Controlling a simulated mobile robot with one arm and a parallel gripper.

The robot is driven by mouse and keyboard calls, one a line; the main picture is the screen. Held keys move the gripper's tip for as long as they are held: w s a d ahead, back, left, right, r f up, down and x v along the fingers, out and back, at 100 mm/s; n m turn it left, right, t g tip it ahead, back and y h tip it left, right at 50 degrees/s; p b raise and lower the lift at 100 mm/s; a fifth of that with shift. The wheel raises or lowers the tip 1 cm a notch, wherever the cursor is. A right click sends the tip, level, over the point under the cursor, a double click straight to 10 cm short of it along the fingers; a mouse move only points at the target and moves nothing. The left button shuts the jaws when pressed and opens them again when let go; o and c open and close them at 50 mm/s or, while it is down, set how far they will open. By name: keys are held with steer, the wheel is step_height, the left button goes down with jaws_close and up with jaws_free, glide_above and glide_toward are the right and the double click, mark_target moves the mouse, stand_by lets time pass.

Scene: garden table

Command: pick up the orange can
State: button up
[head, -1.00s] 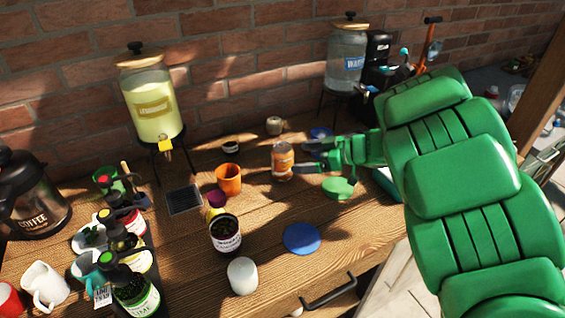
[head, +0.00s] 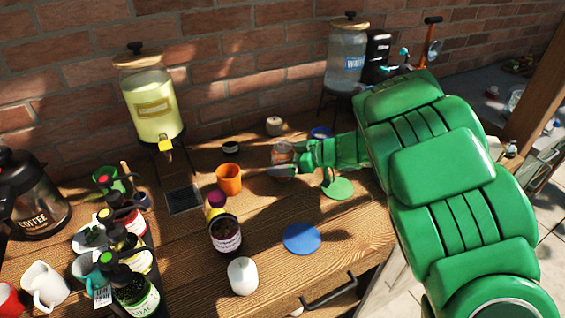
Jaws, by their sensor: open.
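My green gripper (head: 284,162) reaches in from the right at the can's height. Its jaws are open, with one finger in front of the can and the other mostly hidden behind it. The can appears to be between the fingers; I cannot tell whether they touch it.
An orange cup (head: 229,179) stands left of the can. A blue disc (head: 301,238), a green disc (head: 339,188) and a dark jar (head: 225,233) are nearer. A lemonade dispenser (head: 155,105) and a water dispenser (head: 346,60) stand at the back. Bottles crowd the left.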

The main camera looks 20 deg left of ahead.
steer(key=c, duration=1.3)
